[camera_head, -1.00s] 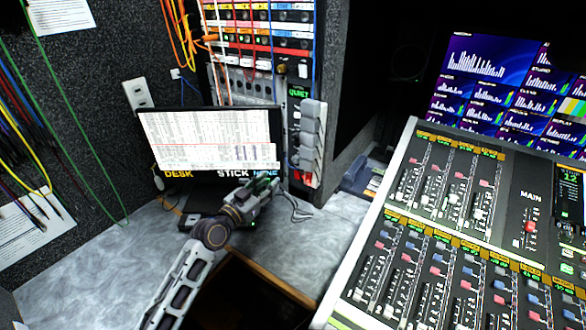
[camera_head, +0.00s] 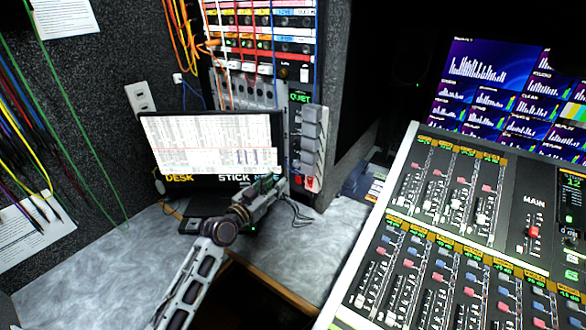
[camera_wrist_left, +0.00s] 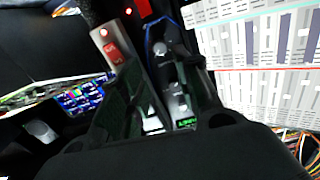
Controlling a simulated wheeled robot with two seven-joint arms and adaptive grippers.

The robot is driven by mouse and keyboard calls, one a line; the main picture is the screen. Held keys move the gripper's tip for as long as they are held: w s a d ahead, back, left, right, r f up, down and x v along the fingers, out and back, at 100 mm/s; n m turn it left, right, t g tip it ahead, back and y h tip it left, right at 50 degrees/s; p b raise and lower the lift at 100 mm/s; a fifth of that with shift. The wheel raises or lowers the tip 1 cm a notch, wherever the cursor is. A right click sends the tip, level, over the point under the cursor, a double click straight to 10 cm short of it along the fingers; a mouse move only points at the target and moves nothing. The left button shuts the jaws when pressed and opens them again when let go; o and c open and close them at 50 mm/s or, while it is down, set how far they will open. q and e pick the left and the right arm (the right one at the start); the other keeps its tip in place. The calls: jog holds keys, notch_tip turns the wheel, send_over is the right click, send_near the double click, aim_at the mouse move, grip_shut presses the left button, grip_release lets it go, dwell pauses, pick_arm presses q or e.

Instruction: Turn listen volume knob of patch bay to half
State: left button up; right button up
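The patch bay (camera_head: 262,45) is the tall rack behind the monitor, with rows of jacks and plugged cables. Its narrow right column carries a green-lit display (camera_head: 300,97) and red parts near the bottom. I cannot make out the listen volume knob or its setting in the head view. In the left wrist view a small green-lit label (camera_wrist_left: 186,122), seemingly reading LISTEN, shows beside blurred knob-like parts. My left gripper (camera_head: 277,184) is in front of the monitor's lower right corner, close to the column's foot. Its dark fingers (camera_wrist_left: 158,80) are apart, with nothing visibly held. My right gripper is out of view.
The monitor (camera_head: 212,142) stands just left of the gripper. Grey blocks (camera_head: 311,135) jut out at the right of the column. A mixing desk (camera_head: 455,235) fills the right side. Cables hang at the left. The grey worktop (camera_head: 110,265) has bare room at front left.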

aim_at(295, 165)
pick_arm(q)
jog(key=shift+b+x, duration=0.35)
jog(key=shift+x, duration=4.85)
jog(key=shift+w+d, duration=0.2)
jog(key=shift+w, duration=0.05)
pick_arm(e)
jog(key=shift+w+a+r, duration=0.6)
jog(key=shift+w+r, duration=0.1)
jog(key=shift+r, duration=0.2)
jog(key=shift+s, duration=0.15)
pick_arm(q)
jog(key=shift+c, duration=0.7)
grip_shut()
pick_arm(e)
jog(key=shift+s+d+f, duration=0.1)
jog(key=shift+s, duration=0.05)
